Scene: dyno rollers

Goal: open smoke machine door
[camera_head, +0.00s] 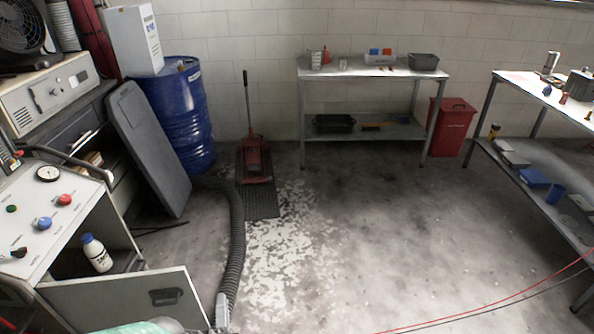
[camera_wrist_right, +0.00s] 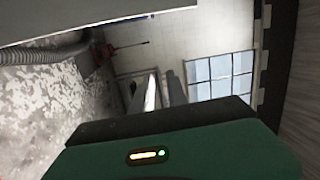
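The smoke machine (camera_head: 65,212) stands at the left with a gauge and coloured knobs on top. Its pale door (camera_head: 120,303) stands swung out towards the lower middle, with a dark handle (camera_head: 167,296) on its face. The compartment behind it is exposed, with a white bottle (camera_head: 96,253) inside. My right gripper (camera_head: 222,312) is by the door's free right edge; I cannot tell whether it touches. A pale panel, likely the door (camera_wrist_right: 90,28), crosses the top of the right wrist view. My left gripper is out of view.
A ribbed grey hose (camera_head: 236,235) runs along the floor close to the door's right edge. A blue barrel (camera_head: 180,115), a leaning dark panel (camera_head: 150,150) and a red jack (camera_head: 254,160) stand behind. The middle floor is mostly clear, with thin cables at lower right.

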